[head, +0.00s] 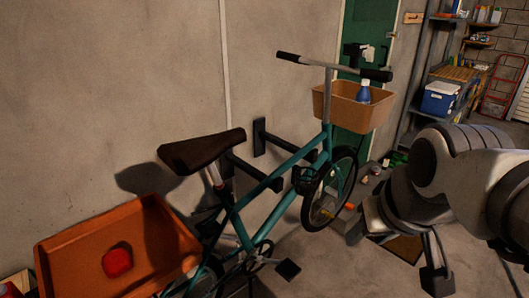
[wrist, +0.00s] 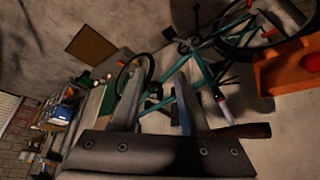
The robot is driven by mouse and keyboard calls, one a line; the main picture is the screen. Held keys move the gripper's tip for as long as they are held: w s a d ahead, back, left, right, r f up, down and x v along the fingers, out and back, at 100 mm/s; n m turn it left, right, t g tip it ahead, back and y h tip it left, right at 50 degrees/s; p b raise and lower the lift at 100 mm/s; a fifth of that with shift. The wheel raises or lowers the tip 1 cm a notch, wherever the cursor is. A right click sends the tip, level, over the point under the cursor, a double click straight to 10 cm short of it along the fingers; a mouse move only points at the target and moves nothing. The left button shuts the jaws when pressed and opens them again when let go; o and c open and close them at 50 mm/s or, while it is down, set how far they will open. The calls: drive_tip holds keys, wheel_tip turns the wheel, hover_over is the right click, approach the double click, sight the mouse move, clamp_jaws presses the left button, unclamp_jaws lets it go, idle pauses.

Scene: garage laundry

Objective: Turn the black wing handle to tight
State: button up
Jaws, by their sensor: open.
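A teal bicycle (head: 283,170) stands along the wall and also shows in the wrist view (wrist: 203,68). I cannot single out a black wing handle in either view. A small black round part (head: 305,181) sits on the bike by the front wheel, too small to identify. A dark block (head: 355,50) shows by the green door; I cannot tell what it is. My gripper (head: 396,258) is open and empty, pointing down to the right of the front wheel. In the wrist view its fingers (wrist: 158,82) are apart, with the bike beyond them.
The brown saddle (head: 203,150) and rear orange crate (head: 42,268), holding a red object (head: 117,261), are at left. A tan basket (head: 352,108) with a blue bottle (head: 363,91) hangs in front. Shelves with a blue cooler (head: 440,98) stand at right. Some floor is clear.

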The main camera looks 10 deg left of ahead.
drive_tip(key=w+a+r+n+p, duration=0.25)
drive_tip(key=w+a, duration=0.25)
drive_tip(key=w, duration=0.4)
drive_tip(key=n+g+y+p, duration=0.2)
drive_tip(key=n+p, duration=0.4)
hover_over(232, 190)
drive_tip(key=s+d, duration=0.4)
drive_tip(key=s, duration=0.1)
wheel_tip(232, 190, down, 6)
drive_tip(key=r, duration=0.1)
drive_tip(key=x, duration=0.6)
drive_tip(key=p+x, duration=0.1)
drive_tip(key=x, duration=0.5)
drive_tip(key=a+x, duration=0.1)
drive_tip(key=x, duration=0.5)
drive_tip(key=shift+w+p, duration=0.25)
drive_tip(key=shift+p, duration=0.1)
clamp_jaws()
